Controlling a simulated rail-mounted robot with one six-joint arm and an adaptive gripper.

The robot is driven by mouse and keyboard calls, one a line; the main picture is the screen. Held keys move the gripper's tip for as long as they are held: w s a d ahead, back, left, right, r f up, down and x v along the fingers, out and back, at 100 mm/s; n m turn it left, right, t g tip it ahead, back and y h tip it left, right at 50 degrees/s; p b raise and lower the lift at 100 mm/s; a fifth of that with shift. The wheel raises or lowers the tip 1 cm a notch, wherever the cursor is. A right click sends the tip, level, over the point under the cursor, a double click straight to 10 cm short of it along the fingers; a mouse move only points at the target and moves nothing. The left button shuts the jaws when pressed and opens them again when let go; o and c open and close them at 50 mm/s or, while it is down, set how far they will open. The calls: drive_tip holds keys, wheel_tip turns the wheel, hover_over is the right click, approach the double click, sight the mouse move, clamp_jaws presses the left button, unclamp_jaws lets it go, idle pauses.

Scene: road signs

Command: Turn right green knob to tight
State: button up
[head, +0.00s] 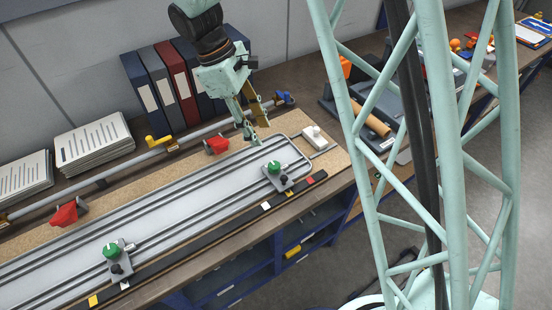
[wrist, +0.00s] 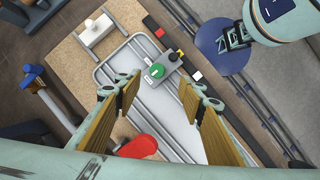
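The right green knob (head: 273,166) sits on a small grey clamp block near the right end of the metal frame. It also shows in the wrist view (wrist: 157,71), beside a black knob (wrist: 172,56). My gripper (head: 256,138) is above the board, up and to the left of the right green knob in the head view. In the wrist view my gripper (wrist: 163,105) is open, its two wooden-coloured finger pads wide apart with nothing between them in contact. The left green knob (head: 111,251) stands on a similar block at the lower left.
Red handles (head: 216,144) and (head: 66,213) lie along the frame's back edge. A yellow handle (head: 156,141) and a blue handle (head: 284,98) are on the rear rail. A white block (head: 314,134) is at the board's right end. Binders (head: 171,82) stand behind.

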sight(274, 165)
drive_tip(key=shift+w+a+f+n+h+p, duration=0.1)
drive_tip(key=shift+w+a+f+n, duration=0.1)
drive_tip(key=shift+f, duration=0.25)
drive_tip(key=shift+w+a+f+n+h+p, duration=0.1)
drive_tip(key=shift+w+a+f+p, duration=0.05)
drive_tip(key=shift+f, duration=0.35)
drive_tip(key=shift+w+a+f+n+h+p, duration=0.1)
drive_tip(key=shift+w+a+f, duration=0.1)
drive_tip(key=shift+f, duration=0.25)
drive_tip(key=shift+f, duration=0.1)
drive_tip(key=shift+x, duration=6.8)
drive_tip(key=shift+s, duration=0.1)
drive_tip(key=shift+c, duration=0.7)
drive_tip(key=c, duration=0.7)
